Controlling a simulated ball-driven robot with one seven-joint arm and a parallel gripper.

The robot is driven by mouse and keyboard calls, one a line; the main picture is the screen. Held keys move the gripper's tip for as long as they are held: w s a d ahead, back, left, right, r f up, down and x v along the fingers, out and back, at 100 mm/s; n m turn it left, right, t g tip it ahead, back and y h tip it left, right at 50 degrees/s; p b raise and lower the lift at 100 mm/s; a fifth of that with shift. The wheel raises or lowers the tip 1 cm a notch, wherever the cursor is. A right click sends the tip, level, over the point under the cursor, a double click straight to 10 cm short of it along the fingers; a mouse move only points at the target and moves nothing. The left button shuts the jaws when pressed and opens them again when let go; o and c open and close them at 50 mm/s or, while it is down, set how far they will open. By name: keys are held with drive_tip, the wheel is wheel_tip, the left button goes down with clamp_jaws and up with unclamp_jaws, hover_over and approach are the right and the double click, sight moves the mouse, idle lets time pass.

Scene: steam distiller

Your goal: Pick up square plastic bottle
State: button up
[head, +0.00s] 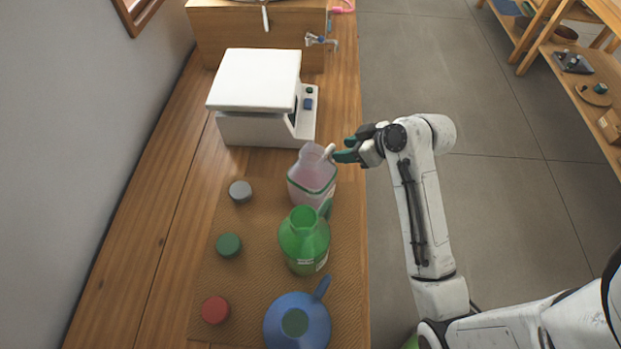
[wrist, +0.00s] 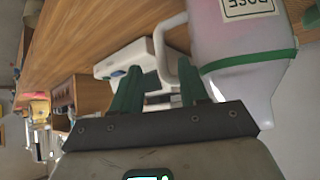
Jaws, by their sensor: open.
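The square plastic bottle (head: 311,180) is translucent with pink contents and a green band. It stands upright on the woven mat near its far right corner. In the wrist view the bottle (wrist: 240,60) fills the upper right, with a label reading ROSE upside down and a whitish handle loop (wrist: 162,55). My gripper (head: 338,154) is at the bottle's upper right side, by the handle. Its green fingers (wrist: 160,88) are apart, and the handle appears in line with the gap between them. I cannot tell whether a finger touches it.
Grey, green and red caps (head: 215,310) lie on the mat (head: 255,275) at left. A white appliance (head: 255,85) stands behind.

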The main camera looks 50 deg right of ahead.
sight(332, 162)
drive_tip(key=shift+x, duration=2.85)
drive_tip(key=shift+s+a, duration=0.1)
drive_tip(key=shift+a, duration=0.05)
clamp_jaws()
